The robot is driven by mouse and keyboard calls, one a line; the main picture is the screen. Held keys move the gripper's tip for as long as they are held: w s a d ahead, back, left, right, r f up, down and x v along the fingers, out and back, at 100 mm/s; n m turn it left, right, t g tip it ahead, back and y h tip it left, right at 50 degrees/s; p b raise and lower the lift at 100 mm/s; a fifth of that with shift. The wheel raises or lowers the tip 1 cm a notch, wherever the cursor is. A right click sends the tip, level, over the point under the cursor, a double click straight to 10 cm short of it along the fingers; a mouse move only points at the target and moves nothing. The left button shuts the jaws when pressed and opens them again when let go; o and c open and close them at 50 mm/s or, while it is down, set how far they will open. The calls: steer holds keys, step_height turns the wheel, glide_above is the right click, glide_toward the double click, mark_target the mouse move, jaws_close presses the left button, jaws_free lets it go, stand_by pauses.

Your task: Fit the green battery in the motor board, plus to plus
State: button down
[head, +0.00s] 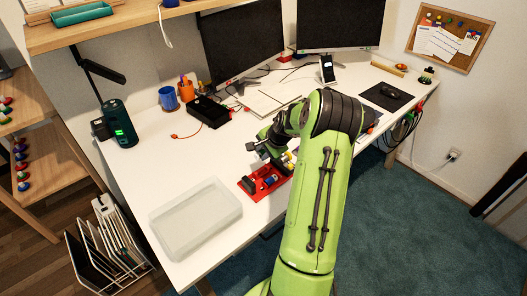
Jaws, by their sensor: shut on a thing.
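The red motor board (256,193) lies on the white desk, left of my arm. Dark parts and a small blue part show on it, too small to tell apart. My gripper (262,152) is over the desk just behind and above the board, with its fingers partly hidden by my own wrist. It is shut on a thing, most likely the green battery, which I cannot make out. The battery's plus end and the marks on the board are too small to read.
A clear plastic tray (195,218) lies at the desk's front left. A black box (208,112), a blue mug (168,98), an orange pen cup (186,90) and a dark green device (119,124) stand behind. The desk between tray and board is clear.

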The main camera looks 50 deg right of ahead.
steer(key=shift+f, duration=0.75)
steer(key=shift+r, duration=0.1)
steer(key=b, duration=0.4)
glide_above(260, 174)
steer(key=s, duration=0.2)
steer(key=shift+w+f, duration=0.2)
steer(key=shift+f, duration=2.35)
steer(key=shift+f, duration=0.15)
steer(key=shift+f+b, duration=0.3)
steer(key=shift+f, duration=0.15)
steer(key=shift+f, duration=0.15)
steer(key=shift+f+b, duration=0.4)
steer(key=shift+f, duration=0.15)
steer(key=shift+s+f, duration=0.15)
steer(key=shift+f, duration=0.1)
